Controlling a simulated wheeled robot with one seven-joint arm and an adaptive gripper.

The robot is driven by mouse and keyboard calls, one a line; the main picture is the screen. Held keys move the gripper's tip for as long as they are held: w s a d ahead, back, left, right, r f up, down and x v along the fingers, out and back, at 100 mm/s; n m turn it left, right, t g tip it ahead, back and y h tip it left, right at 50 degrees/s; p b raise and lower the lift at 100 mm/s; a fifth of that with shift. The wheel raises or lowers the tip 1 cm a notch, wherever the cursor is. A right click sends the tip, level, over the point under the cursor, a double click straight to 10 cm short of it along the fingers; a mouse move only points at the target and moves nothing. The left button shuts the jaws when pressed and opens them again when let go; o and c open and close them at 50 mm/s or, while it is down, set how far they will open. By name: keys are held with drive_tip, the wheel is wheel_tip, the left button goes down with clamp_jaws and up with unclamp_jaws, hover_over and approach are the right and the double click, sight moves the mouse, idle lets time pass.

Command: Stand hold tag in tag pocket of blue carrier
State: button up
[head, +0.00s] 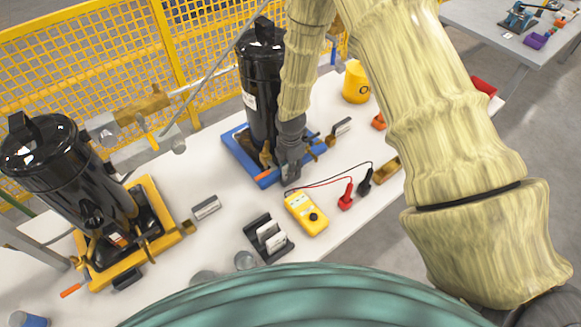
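The blue carrier (240,156) stands on the white table and bears a tall black compressor (262,80). My gripper (289,180) points down over the carrier's front right side and hides part of it. Its fingertips are small and dark here, so I cannot tell whether they are open or hold anything. White tags (275,242) stand in a black rack (258,222) in front of the blue carrier. I cannot read which is the hold tag. The carrier's tag pocket cannot be made out clearly; small brass and orange fittings show along its front edge.
A yellow carrier (170,236) with another black compressor (62,175) stands left. A yellow meter (306,213) with red and black leads lies right of the rack. Grey labelled blocks (206,208) and a yellow tub (356,82) stand around. A yellow mesh fence (100,50) runs behind.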

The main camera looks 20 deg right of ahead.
drive_tip(key=shift+r, duration=0.15)
drive_tip(key=shift+r+p, duration=2.2)
drive_tip(key=shift+r, duration=1.15)
